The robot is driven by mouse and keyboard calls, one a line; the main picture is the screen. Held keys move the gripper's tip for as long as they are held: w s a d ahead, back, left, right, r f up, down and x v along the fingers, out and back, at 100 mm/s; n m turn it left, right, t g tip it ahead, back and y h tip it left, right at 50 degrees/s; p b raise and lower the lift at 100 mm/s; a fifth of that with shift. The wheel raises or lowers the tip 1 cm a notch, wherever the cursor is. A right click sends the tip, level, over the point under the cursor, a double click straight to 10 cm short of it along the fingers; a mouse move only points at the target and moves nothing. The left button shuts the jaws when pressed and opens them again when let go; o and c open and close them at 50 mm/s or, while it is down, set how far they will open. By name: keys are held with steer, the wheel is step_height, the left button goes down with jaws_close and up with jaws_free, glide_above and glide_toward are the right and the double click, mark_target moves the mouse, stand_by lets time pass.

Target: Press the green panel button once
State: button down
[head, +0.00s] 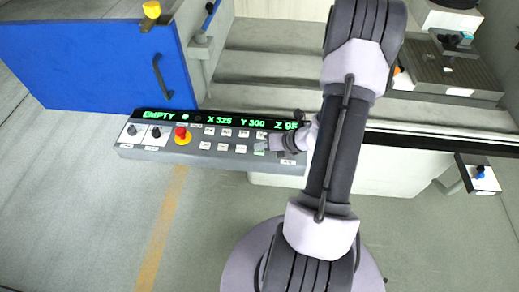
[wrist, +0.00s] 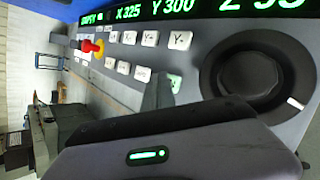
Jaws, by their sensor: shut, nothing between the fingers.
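The grey control panel (head: 215,160) has rows of white buttons and a lit display. The green button (head: 259,153) is in its lower row, right of the white ones. In the wrist view the green button (wrist: 176,86) shows only partly behind my fingers. My gripper (head: 263,146) is shut and empty, with its tips right at the green button. In the wrist view my gripper (wrist: 160,92) covers part of the panel face. I cannot tell whether the tips touch the button or whether it is pushed in.
A red knob on a yellow base (head: 182,134) and two black knobs sit at the panel's left. A large black dial (wrist: 262,76) is close right of my fingers. The blue door (head: 110,65) stands behind the panel. Floor in front is clear.

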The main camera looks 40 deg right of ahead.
mark_target(262, 152)
steer(key=shift+r+p, duration=0.65)
steer(key=shift+r, duration=0.15)
steer(key=shift+r+p, duration=2.15)
steer(key=shift+r, duration=0.35)
